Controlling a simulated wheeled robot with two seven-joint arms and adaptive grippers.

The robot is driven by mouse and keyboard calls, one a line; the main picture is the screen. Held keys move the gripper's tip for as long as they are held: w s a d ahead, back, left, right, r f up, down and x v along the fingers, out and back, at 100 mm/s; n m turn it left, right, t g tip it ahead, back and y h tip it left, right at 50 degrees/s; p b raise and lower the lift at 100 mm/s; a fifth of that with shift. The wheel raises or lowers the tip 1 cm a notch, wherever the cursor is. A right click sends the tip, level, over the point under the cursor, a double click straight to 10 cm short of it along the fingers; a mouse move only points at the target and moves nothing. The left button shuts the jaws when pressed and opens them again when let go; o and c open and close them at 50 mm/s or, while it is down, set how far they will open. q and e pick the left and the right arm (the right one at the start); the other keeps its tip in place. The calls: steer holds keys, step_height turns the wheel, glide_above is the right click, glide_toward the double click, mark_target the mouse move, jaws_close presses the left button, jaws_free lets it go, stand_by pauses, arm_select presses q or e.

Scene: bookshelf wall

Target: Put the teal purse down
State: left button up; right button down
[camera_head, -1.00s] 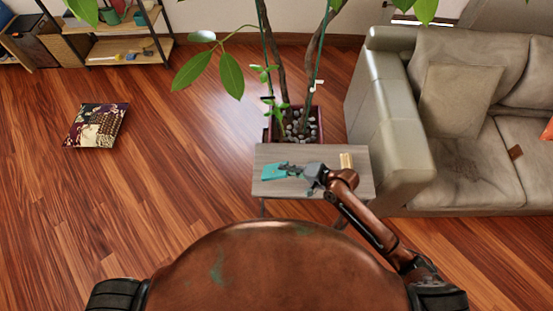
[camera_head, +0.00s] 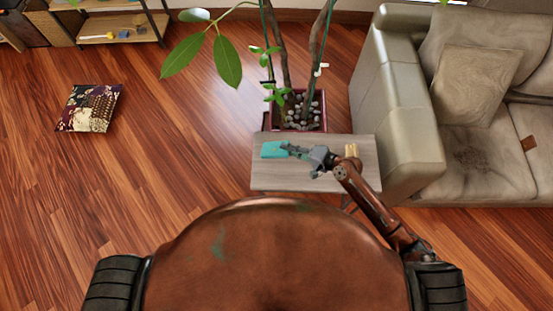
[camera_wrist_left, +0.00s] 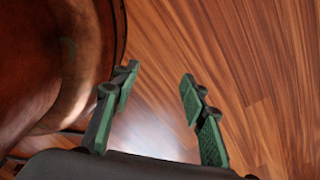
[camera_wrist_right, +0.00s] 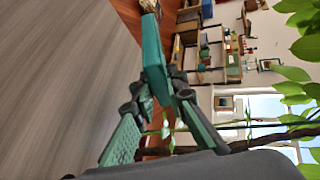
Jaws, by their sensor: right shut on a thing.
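The teal purse (camera_head: 273,149) is at the left part of the small grey side table (camera_head: 285,180) in the head view. My right gripper (camera_head: 293,149) is shut on its right end. In the right wrist view the purse (camera_wrist_right: 152,55) stands out between the fingers (camera_wrist_right: 160,92), with the grey table top (camera_wrist_right: 60,80) beside it. I cannot tell whether the purse touches the table. My left gripper (camera_wrist_left: 158,85) shows in the left wrist view, open and empty above the wood floor. It does not show in the head view.
A small tan object (camera_head: 351,150) is at the table's back right. A potted plant (camera_head: 297,110) stands behind the table, and a grey sofa (camera_head: 400,110) stands to the right. A patterned cushion (camera_head: 90,108) lies on the floor at left.

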step_height(320, 180, down, 4)
steer(key=b, duration=0.2)
steer(key=shift+f+b, duration=0.15)
steer(key=shift+b, duration=0.25)
steer(key=shift+f, duration=0.35)
steer(key=shift+f+b, duration=0.25)
steer(key=shift+b, duration=0.2)
steer(key=c, duration=2.1)
jaws_free()
arm_select(q)
step_height(320, 180, down, 4)
steer(key=shift+s+d+f, duration=0.15)
steer(key=shift+f, duration=0.05)
arm_select(e)
steer(key=shift+p+v, duration=0.5)
steer(key=shift+v, duration=3.55)
arm_select(q)
steer(key=shift+w+r, duration=0.3)
steer(key=shift+r, duration=0.15)
arm_select(e)
steer(key=shift+f, duration=0.1)
